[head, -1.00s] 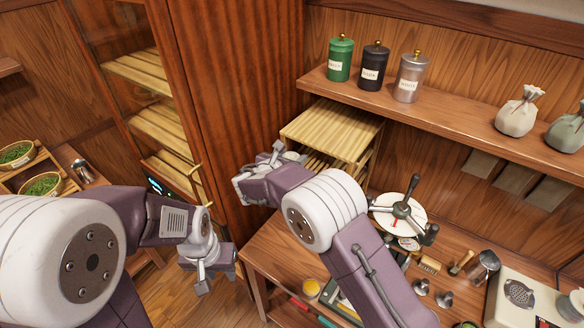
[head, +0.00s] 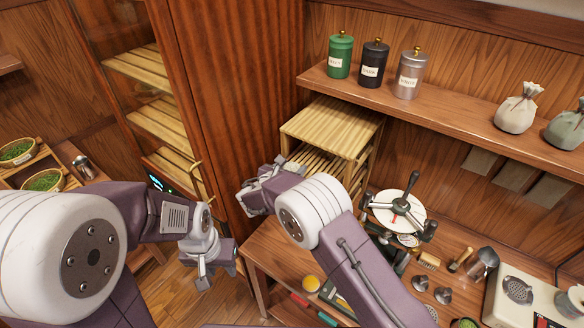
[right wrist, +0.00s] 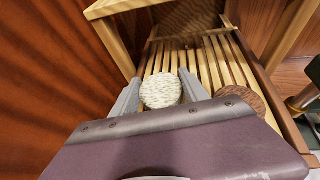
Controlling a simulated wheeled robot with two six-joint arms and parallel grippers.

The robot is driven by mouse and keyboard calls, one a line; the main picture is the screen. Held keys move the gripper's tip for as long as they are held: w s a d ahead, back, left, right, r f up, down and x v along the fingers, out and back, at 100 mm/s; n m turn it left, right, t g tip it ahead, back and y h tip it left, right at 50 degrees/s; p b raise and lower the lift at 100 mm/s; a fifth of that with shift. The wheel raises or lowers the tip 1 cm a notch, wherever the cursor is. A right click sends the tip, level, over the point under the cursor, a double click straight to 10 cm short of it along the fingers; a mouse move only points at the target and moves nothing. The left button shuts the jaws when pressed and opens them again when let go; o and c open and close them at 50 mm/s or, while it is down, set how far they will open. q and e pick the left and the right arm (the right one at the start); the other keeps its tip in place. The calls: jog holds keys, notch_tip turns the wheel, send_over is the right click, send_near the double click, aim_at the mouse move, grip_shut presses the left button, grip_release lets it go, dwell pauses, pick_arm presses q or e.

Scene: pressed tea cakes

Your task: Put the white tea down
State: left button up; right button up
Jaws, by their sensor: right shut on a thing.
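The white tea (right wrist: 160,90) is a pale, speckled round cake. In the right wrist view it sits between the two fingers of my right gripper (right wrist: 157,88), which is shut on it. Slats of a wooden rack shelf (right wrist: 207,62) lie behind and under it; I cannot tell whether it touches them. In the head view my right gripper (head: 268,184) is at the front left of the slatted rack (head: 322,128), and the cake is hidden there. My left gripper (head: 203,274) hangs low at the left, away from the rack; its finger gap is unclear.
A dark brown cake (right wrist: 243,99) lies on the shelf to the right of the white one. Wooden posts (right wrist: 115,48) frame the shelf opening. A press with a white round plate (head: 398,210) stands right of the rack. Canisters (head: 374,64) stand on the shelf above.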

jog(key=shift+f, duration=0.25)
jog(key=o, duration=1.3)
jog(key=shift+o, duration=0.2)
jog(key=shift+r, duration=0.1)
